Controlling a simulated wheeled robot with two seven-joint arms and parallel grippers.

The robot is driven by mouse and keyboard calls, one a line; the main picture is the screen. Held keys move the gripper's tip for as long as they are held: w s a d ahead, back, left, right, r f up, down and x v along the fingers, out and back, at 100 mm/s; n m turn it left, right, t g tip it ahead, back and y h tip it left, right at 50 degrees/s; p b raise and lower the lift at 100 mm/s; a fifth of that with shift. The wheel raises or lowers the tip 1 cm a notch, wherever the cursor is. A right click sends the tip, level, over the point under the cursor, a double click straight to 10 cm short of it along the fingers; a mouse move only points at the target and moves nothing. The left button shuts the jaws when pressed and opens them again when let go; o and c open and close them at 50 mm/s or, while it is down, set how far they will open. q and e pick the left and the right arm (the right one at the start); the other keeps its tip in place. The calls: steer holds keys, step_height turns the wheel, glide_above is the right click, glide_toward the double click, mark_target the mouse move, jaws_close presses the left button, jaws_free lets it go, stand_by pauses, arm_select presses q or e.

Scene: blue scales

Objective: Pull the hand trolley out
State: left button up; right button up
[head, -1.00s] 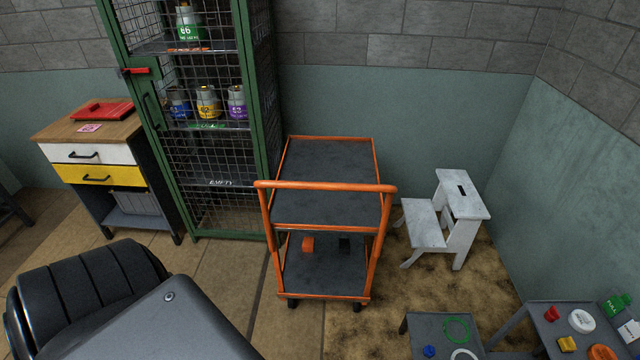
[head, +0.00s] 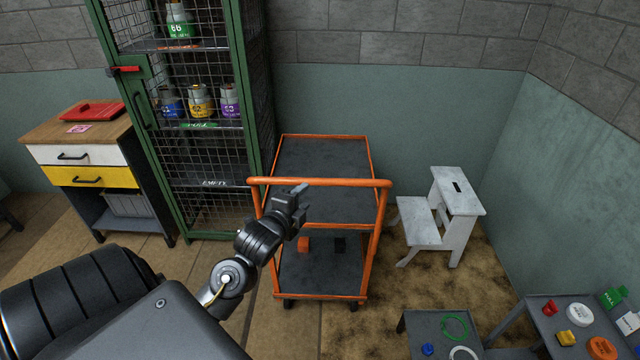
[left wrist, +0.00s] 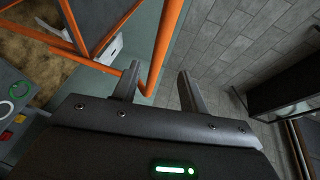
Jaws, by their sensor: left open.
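The hand trolley (head: 320,205) has an orange tubular frame and two dark grey decks, and stands upright against the back wall beside the green cage. Its orange push handle (head: 345,183) crosses the near side at the top. My left gripper (head: 299,190) is at the left half of the handle, overlapping it in the head view. In the left wrist view my left gripper (left wrist: 158,84) is open, and an orange bend of the trolley frame (left wrist: 152,80) shows between the fingers' lines. I cannot tell whether they touch. My right gripper is not in view.
A green wire cage (head: 215,160) with labelled canisters stands close at the trolley's left. A white step stool (head: 440,215) stands at its right. A low table (head: 530,310) with small coloured items is at the front right. A drawer cabinet (head: 90,145) stands far left.

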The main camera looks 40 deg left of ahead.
mark_target(318, 183)
arm_select(q)
steer(key=p+x, duration=0.2)
steer(key=x, duration=0.8)
steer(key=shift+w+a+f, duration=0.15)
steer(key=shift+w, duration=0.3)
jaws_close()
